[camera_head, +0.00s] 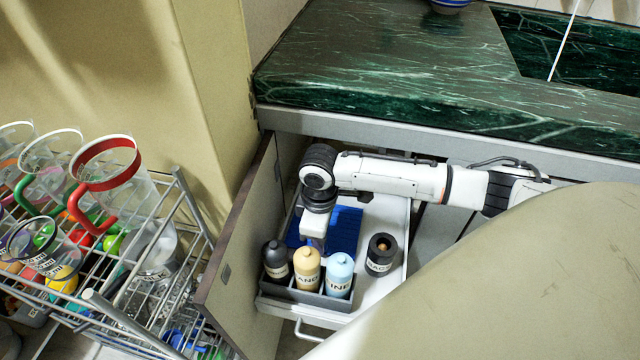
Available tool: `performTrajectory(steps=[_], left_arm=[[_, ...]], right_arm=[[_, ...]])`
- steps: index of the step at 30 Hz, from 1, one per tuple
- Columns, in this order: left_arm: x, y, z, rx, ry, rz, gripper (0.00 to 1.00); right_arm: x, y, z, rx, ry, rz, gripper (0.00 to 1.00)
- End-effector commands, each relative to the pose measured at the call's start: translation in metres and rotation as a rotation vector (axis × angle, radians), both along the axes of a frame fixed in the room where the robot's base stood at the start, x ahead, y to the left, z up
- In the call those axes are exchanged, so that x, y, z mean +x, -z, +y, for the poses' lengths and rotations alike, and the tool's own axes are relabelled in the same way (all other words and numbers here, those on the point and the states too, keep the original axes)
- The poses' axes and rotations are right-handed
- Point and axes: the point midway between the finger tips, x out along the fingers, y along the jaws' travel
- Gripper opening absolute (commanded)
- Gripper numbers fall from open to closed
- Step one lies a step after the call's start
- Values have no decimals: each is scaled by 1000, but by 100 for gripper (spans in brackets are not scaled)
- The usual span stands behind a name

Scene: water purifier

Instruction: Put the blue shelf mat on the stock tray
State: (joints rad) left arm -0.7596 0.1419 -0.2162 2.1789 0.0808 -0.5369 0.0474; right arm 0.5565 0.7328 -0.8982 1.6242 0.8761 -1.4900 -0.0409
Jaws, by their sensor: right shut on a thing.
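The blue shelf mat (345,231) is in the open cabinet, over the white pull-out stock tray (394,215), behind a row of bottles. My right arm reaches in from the right, and my right gripper (314,243) points down at the mat's left part. It is shut on the mat; its fingertips are mostly hidden by the gripper body and the bottles. I cannot tell whether the mat touches the tray or is just above it. My left gripper is not in view.
A dark bottle (275,260), a cream bottle (307,268) and a light blue bottle (340,274) stand in a grey caddy (308,296) at the front. A black jar (381,254) stands to their right. The cabinet door (240,240) is open at left, beside a wire rack (150,290).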

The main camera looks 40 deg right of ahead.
Motion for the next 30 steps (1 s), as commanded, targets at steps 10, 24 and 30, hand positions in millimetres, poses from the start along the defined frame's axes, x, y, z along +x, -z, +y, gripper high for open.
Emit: performTrajectory(steps=[10,24,30], left_arm=[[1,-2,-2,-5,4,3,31],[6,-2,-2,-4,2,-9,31],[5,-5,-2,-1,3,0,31]], right_arm=[[0,9,0,1,1,-1,0],[0,12,0,1,1,-1,31],[1,-4,0,0,0,-3,31]])
